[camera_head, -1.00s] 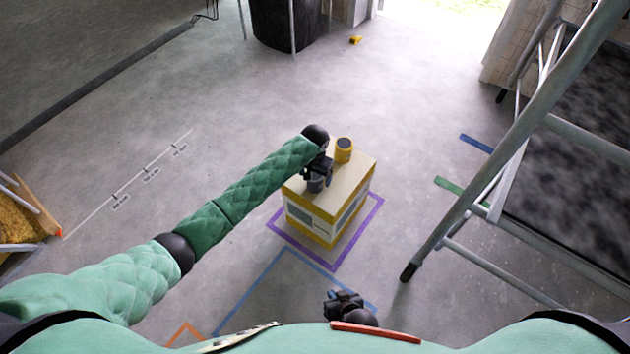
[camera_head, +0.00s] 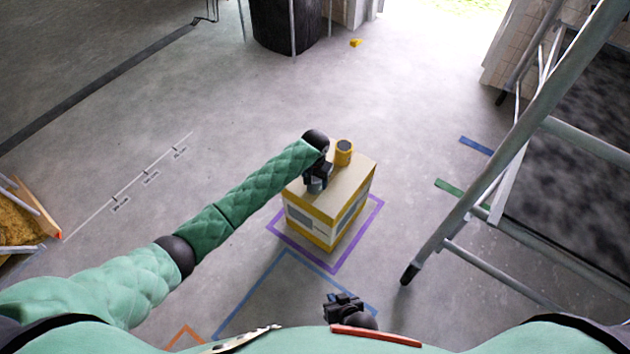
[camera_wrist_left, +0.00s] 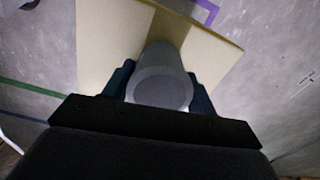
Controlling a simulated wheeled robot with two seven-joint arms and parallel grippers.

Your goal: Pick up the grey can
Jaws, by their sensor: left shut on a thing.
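The grey can (camera_head: 316,185) is at the near-left part of the top of a yellow and white box (camera_head: 349,171). My left gripper (camera_head: 317,180) is over it from above, with its fingers on both sides. In the left wrist view the can (camera_wrist_left: 161,80) sits between the two fingers (camera_wrist_left: 160,92), and the gripper is shut on it. Whether the can still touches the box top is hard to tell. My right gripper (camera_head: 343,304) is low near my body, apart from the box, and its jaws are too small to read.
A yellow can with a dark top (camera_head: 344,152) stands on the box just behind my left gripper. A ladder (camera_head: 500,140) stands at the right. Purple tape (camera_head: 335,270) outlines the floor around the box. Open floor lies left of the box.

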